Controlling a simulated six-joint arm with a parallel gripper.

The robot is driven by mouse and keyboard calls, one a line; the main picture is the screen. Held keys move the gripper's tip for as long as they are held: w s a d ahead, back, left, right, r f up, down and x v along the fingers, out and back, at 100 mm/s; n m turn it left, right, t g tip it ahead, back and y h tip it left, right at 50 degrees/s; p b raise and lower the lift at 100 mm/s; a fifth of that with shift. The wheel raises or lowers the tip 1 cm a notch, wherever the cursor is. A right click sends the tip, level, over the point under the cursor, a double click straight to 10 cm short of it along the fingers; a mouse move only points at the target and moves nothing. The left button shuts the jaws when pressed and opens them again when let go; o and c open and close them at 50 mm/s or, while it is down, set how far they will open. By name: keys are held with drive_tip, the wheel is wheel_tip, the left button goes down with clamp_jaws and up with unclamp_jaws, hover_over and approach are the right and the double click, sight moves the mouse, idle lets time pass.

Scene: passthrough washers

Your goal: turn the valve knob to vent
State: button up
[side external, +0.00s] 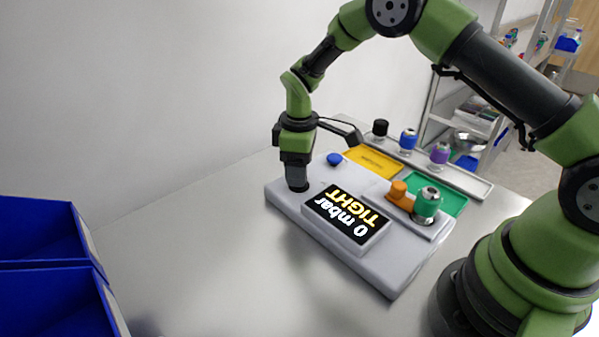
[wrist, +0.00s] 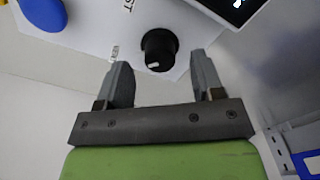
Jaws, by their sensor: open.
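The valve knob (wrist: 159,46) is black and round with a white pointer mark, which faces the lower left in the wrist view. It stands on a pale grey panel box (side external: 385,281). Two small labels are printed beside it; one ends in "ST", the other is too small to read surely. My gripper (wrist: 160,62) is open, its two fingers apart, with the knob in line with the gap near the fingertips. I see no finger contact. In the side external view my gripper (side external: 296,172) points down over the box's far left corner, with the black knob (side external: 297,186) low at its tips, partly hidden.
The box's display (side external: 346,214) reads "0 mbar TIGHT". A blue button (side external: 334,159), an orange knob (side external: 398,189) and a green-capped part (side external: 427,203) are on the box. Behind stands a tray (side external: 470,184) with capped parts. Blue bins (side external: 45,225) stand left; the table between is clear.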

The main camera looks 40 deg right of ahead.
wheel_tip(320, 180, up, 8)
idle(0.5)
drive_tip(key=s+r+m+t+y, duration=0.1)
drive_tip(key=s+r+m+t, duration=0.15)
drive_tip(key=s+r, duration=0.35)
drive_tip(key=s+r+m+t, duration=0.1)
drive_tip(key=s+r+m, duration=0.2)
drive_tip(key=r, duration=0.5)
drive_tip(key=s+r+m+t, duration=0.1)
drive_tip(key=s+m+t, duration=0.1)
drive_tip(key=s, duration=0.6)
drive_tip(key=s+r+m+t+y, duration=0.1)
drive_tip(key=s+r+m, duration=0.1)
drive_tip(key=s+m, duration=0.2)
drive_tip(key=s, duration=0.3)
drive_tip(key=shift+s+a+t, duration=0.35)
drive_tip(key=shift+s, duration=0.05)
